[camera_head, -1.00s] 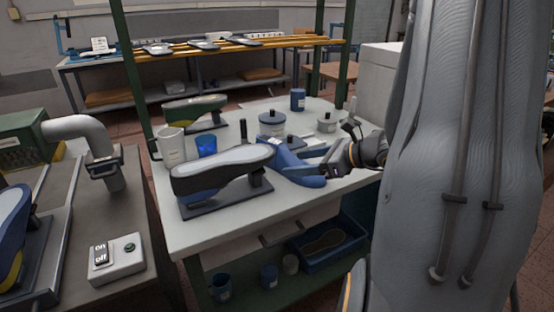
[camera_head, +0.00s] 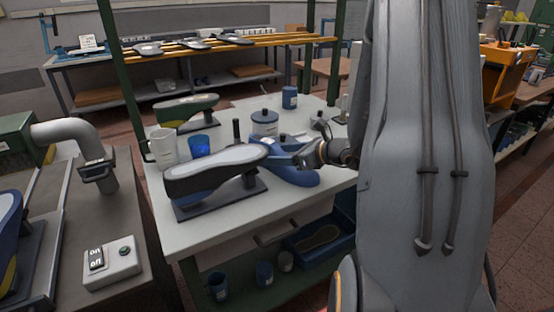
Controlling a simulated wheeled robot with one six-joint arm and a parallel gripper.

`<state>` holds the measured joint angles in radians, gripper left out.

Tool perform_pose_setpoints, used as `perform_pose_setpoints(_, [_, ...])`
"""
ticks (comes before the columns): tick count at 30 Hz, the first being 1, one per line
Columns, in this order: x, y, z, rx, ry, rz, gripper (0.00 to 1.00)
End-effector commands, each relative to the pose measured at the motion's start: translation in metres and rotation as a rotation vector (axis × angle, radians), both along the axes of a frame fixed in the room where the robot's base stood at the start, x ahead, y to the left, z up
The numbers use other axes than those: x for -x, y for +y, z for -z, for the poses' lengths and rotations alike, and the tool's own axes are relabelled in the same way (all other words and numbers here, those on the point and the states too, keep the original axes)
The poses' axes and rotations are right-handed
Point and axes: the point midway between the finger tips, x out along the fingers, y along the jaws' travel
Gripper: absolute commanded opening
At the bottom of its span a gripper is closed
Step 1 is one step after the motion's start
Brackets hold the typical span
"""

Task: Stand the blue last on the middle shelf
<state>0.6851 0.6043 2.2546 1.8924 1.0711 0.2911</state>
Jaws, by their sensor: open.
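The blue last (camera_head: 299,177) lies on the white bench top (camera_head: 222,224), right of a dark shoe form with a pale grey sole side on a black stand (camera_head: 214,172). My gripper (camera_head: 303,160) is open, close above and against the right part of the blue last in the picture. I cannot tell whether the fingers touch it. My forearm hides the bench's right side. Under the bench top is a green lower shelf (camera_head: 244,297); I cannot tell which shelf is the middle one.
On the bench are a white mug (camera_head: 164,148), a blue cup (camera_head: 199,146), a lidded grey pot (camera_head: 264,123), a blue can (camera_head: 289,97) and a green-and-yellow last (camera_head: 186,110). A blue tray (camera_head: 322,247) is below. Green posts rise from the bench. A control box (camera_head: 112,262) stands at left.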

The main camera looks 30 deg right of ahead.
Motion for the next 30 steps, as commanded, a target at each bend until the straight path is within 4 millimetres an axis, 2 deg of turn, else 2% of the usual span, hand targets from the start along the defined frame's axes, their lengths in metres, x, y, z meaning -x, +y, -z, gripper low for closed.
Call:
perform_pose_setpoints(3, [0.000,0.000,0.000,0.000,0.000,0.000,0.63])
perform_pose_setpoints(12, [0.000,0.000,0.000,0.000,0.000,0.000,0.13])
perform_pose_setpoints(15, [0.000,-0.001,-0.001,0.000,-0.002,0.001,0.00])
perform_pose_setpoints(23, [0.000,-0.001,-0.002,0.001,-0.003,0.000,0.00])
perform_pose_setpoints(30, [-0.001,-0.001,-0.016,0.003,-0.005,0.000,0.00])
